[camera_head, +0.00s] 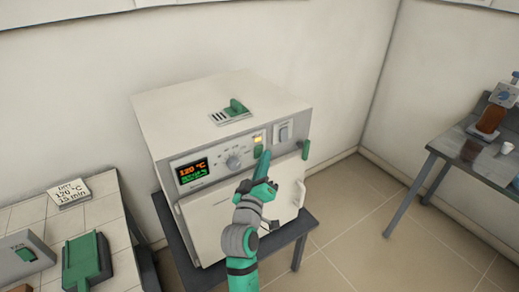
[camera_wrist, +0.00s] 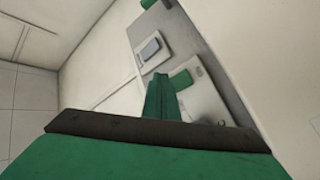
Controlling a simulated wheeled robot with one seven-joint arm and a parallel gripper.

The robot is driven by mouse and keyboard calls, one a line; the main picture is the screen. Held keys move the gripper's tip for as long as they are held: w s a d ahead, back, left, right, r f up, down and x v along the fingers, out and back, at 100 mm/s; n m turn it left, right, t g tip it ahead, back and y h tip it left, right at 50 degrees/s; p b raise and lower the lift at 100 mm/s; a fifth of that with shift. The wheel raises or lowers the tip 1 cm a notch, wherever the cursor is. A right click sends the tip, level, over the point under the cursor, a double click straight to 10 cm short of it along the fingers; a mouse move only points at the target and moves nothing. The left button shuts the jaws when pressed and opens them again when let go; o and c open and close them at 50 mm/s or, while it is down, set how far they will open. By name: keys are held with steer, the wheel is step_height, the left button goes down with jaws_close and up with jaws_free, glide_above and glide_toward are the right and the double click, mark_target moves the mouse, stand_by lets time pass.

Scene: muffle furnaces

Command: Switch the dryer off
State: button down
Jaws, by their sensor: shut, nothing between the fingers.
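The dryer (camera_head: 205,112) is a white box-shaped oven on a dark stand. Its front panel has a lit display (camera_head: 193,170) reading 120 °C in orange over a green line, a round knob (camera_head: 234,160), a lit yellow lamp (camera_head: 257,139), a green switch (camera_head: 258,151) and a pale rocker-like part (camera_head: 284,131). My gripper (camera_head: 265,157) is shut and empty, its tips at the panel just right of the green switch. In the wrist view, my shut fingers (camera_wrist: 160,92) point at the panel beside a green piece (camera_wrist: 181,79). I cannot tell whether they touch it.
A green handle (camera_head: 306,148) sticks out at the dryer's right edge, and a green lever (camera_head: 236,106) stands on its top. A tiled bench (camera_head: 105,212) with a note card (camera_head: 69,192) and green tray (camera_head: 84,262) is left. A table (camera_head: 474,157) with lab items stands right.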

steer(key=shift+a, duration=0.1)
steer(key=shift+w+a, duration=0.3)
steer(key=shift+w, duration=0.05)
steer(key=shift+w+a, duration=0.15)
steer(key=shift+w, duration=0.05)
stand_by(0.8)
steer(key=shift+s, duration=0.15)
steer(key=shift+s+d, duration=0.45)
steer(key=shift+d, duration=0.05)
stand_by(0.3)
steer(key=shift+s+d+f, duration=0.15)
steer(key=shift+s+d, duration=0.6)
steer(key=shift+s, duration=0.25)
steer(key=shift+s+d+f, duration=0.15)
steer(key=shift+s+d, duration=0.55)
steer(key=shift+s, duration=0.3)
steer(key=shift+f, duration=0.1)
